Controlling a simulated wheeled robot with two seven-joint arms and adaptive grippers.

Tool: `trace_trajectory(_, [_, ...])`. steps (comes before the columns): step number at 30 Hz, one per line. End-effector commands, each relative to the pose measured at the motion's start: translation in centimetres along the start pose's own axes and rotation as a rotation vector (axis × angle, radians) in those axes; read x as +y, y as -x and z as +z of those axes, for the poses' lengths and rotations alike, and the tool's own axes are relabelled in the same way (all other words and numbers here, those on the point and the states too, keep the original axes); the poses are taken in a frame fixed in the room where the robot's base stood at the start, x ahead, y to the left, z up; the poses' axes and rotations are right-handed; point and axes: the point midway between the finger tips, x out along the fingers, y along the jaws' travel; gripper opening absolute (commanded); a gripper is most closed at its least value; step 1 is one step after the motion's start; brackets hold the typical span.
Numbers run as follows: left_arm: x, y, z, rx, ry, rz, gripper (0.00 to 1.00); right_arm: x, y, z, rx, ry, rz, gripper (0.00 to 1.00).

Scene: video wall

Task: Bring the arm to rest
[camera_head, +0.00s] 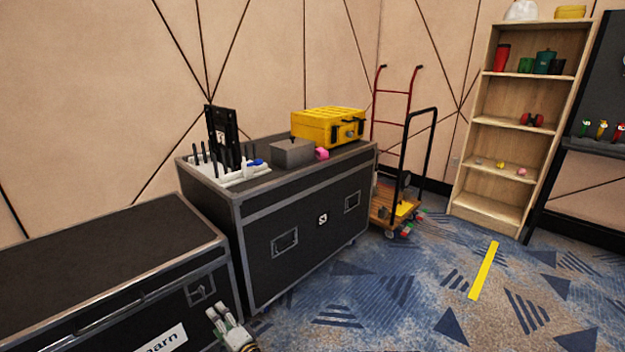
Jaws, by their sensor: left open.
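My left gripper (228,322) shows at the bottom of the head view, low in front of the black flight cases. Its light-coloured fingers point up and are apart, with nothing seen between them. Most of my left arm is out of the picture. My right gripper and right arm are not in the picture.
A low black case (100,246) stands at the left, beside a taller black case (310,215). On the taller one are a white rack (228,174), a grey box (291,153) and a yellow case (328,126). A wooden shelf (487,205) stands back right.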

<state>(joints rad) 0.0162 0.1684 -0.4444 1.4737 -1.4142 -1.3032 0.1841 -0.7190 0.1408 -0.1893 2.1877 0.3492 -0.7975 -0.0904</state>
Motion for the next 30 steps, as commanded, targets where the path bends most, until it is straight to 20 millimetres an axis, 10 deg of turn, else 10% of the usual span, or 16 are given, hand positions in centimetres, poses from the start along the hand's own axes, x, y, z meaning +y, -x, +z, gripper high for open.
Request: trace_trajectory(30, [4.2,11.8,10.7,-0.248,0.409,0.859,0.71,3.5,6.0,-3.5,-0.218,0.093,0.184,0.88])
